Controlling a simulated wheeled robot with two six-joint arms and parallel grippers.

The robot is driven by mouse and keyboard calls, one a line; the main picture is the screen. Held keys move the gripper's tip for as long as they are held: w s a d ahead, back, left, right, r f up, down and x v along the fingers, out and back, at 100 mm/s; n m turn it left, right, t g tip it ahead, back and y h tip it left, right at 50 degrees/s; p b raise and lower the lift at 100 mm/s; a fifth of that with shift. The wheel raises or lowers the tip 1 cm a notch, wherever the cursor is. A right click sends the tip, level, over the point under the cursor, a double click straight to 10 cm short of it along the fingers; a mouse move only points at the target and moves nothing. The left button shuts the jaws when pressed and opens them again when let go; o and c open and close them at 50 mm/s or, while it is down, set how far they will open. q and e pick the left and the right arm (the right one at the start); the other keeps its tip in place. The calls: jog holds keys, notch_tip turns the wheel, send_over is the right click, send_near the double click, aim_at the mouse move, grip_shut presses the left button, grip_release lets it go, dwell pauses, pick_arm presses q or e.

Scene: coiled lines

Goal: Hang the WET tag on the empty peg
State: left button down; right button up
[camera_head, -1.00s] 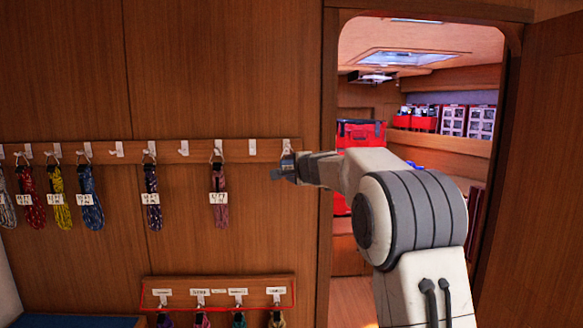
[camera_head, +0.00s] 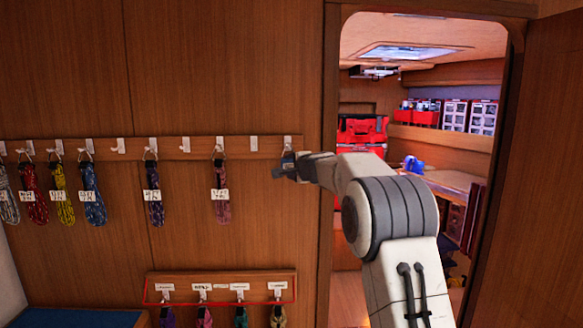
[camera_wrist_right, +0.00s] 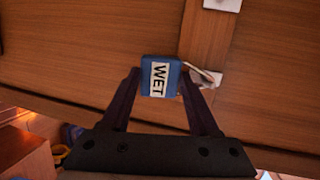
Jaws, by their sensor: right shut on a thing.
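The WET tag (camera_wrist_right: 160,76) is a small blue block with a white label in the right wrist view. My right gripper (camera_wrist_right: 161,80) is shut on it, one finger on each side. In the head view my right gripper (camera_head: 283,171) is at the right end of the upper rack, with the blue tag (camera_head: 287,157) just below the rightmost peg (camera_head: 288,141). My left gripper is out of view.
The upper rack (camera_head: 235,148) holds several coiled lines with white tags, and some bare pegs. A lower rack (camera_head: 220,291), outlined in red, holds more coils. A doorway with red boxes (camera_head: 361,130) opens at right. The wall between racks is clear.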

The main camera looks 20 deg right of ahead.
dwell(0.4)
jog(key=o, duration=1.4)
jog(key=shift+s, duration=0.1)
